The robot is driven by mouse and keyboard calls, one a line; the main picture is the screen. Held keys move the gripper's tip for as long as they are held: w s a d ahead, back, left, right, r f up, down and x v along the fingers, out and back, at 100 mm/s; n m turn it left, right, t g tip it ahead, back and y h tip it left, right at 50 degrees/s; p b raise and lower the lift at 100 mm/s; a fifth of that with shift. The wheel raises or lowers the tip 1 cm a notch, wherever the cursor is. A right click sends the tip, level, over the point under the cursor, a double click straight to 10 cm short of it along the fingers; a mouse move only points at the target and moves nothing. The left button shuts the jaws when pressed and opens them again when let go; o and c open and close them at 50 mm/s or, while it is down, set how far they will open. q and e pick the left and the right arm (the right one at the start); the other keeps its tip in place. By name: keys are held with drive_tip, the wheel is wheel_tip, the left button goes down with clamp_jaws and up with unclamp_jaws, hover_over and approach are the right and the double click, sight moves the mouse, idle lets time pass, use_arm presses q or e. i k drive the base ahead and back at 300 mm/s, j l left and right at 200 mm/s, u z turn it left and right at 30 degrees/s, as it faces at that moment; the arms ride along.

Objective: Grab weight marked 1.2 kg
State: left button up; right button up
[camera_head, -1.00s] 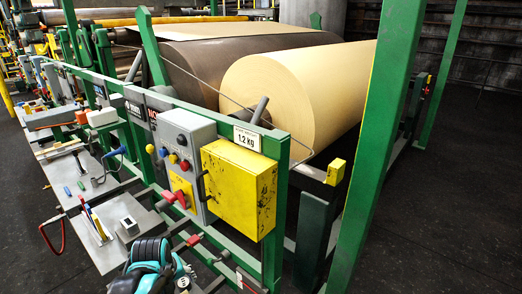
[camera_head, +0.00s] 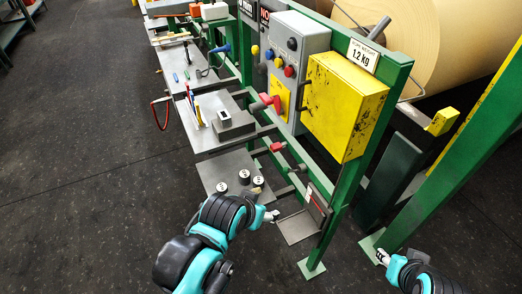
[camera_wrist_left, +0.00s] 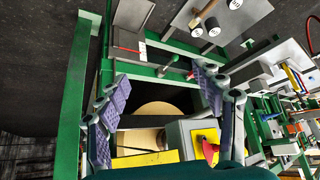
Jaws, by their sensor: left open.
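Several small dark cylinders with white marked tops, including one weight (camera_head: 221,187) at the left and another (camera_head: 258,182) at the right, stand on a low grey shelf (camera_head: 212,168). Their markings are too small to read. A weight (camera_wrist_left: 213,27) also shows near the top of the left wrist view.
A yellow box (camera_head: 345,105) and a grey control box (camera_head: 292,60) are mounted on the green frame (camera_head: 390,88). A small grey plate (camera_head: 298,228) is beside my left gripper. Tool shelves (camera_head: 200,105) run toward the back. Dark floor (camera_head: 80,150) lies open at left.

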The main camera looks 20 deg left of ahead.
sight(245, 175)
drive_tip(key=j+z, duration=0.3)
drive_tip(key=j, duration=0.35)
drive_tip(key=j+z, duration=0.3)
drive_tip(key=j, duration=0.35)
drive_tip(key=i+j, duration=0.05)
